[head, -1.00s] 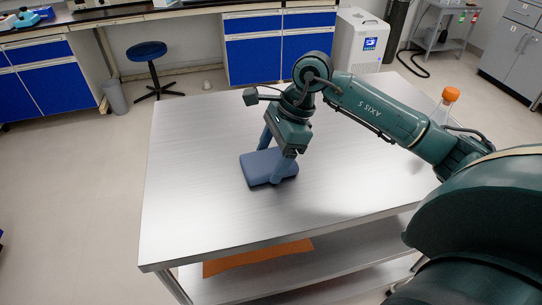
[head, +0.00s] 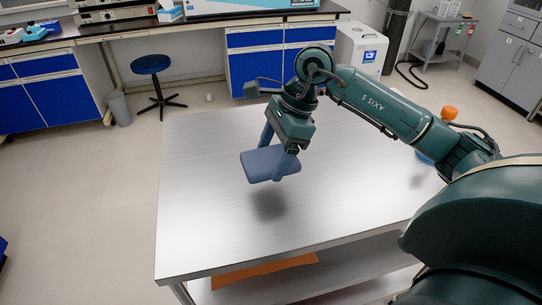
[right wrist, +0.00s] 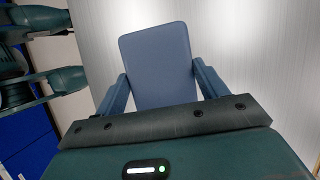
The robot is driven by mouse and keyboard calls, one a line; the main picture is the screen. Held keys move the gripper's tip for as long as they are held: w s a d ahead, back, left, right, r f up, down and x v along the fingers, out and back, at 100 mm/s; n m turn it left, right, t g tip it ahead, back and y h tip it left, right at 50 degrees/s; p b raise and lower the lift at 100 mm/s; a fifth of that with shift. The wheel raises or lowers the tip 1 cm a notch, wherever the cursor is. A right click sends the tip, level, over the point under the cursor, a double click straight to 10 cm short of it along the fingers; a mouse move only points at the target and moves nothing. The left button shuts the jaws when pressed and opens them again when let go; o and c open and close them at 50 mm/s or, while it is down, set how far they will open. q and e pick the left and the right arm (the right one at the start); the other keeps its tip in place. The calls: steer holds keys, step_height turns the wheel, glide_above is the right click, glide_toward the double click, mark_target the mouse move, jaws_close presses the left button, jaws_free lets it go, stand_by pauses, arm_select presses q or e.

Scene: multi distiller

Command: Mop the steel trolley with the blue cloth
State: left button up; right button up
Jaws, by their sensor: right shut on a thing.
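The blue cloth (head: 262,163) is a folded, flat pad. My right gripper (head: 277,150) is shut on it, one finger at each side. It is held above the bare top of the steel trolley (head: 205,225), with a dark shadow on the metal below it. In the right wrist view the cloth (right wrist: 155,65) sits between the two fingers of the right gripper (right wrist: 160,82), with the brushed steel behind it. My left gripper is not in view.
An orange-capped bottle (head: 449,112) shows at the right, partly hidden by my right arm. An orange item (head: 262,271) lies on the trolley's lower shelf. A blue stool (head: 151,64) and a grey bin (head: 119,108) stand behind. The left and middle of the top are clear.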

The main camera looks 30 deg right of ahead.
steer(key=shift+r+p, duration=0.5)
steer(key=shift+r, duration=0.55)
step_height(320, 180, up, 8)
steer(key=p, duration=0.5)
